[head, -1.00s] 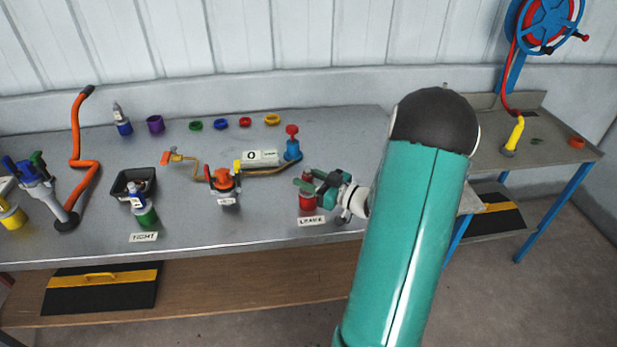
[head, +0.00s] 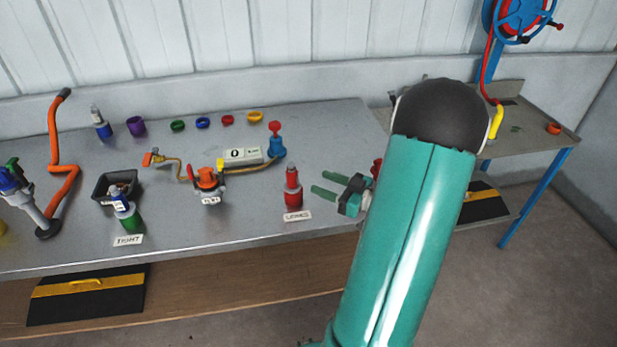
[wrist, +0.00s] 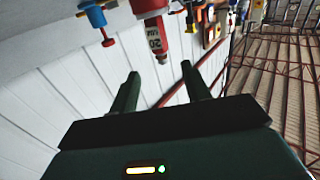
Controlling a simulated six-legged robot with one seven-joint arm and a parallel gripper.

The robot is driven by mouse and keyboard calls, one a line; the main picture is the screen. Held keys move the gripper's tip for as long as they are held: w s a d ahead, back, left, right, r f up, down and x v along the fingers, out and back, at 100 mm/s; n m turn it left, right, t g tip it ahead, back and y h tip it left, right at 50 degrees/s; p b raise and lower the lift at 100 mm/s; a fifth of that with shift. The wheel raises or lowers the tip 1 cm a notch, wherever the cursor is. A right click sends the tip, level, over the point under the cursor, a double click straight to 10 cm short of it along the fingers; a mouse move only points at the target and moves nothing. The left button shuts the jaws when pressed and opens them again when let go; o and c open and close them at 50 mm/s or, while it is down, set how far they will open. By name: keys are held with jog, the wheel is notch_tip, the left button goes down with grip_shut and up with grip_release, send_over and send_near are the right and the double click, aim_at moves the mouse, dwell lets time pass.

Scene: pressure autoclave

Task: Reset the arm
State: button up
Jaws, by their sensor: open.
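My gripper (head: 326,184) is open and empty, with its two green fingers apart and pointing left above the right part of the workbench (head: 330,140). The red bottle (head: 292,190) stands upright just left of the fingertips, behind a small label card (head: 297,215); the gripper is apart from it. In the wrist view the open fingers (wrist: 160,85) have nothing between them, and a red bottle with a white label (wrist: 153,38) shows beyond them. My teal arm hides the bench's right end and part of the wrist.
A blue valve stand with a red knob (head: 277,145), an orange-topped device (head: 207,180) and a green bottle (head: 130,215) by a black bin (head: 103,190) stand on the bench. Coloured rings line its back. A side table (head: 530,140) and hose reel (head: 520,15) are at right.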

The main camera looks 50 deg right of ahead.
jog(key=shift+v, duration=0.85)
jog(key=shift+s, duration=0.15)
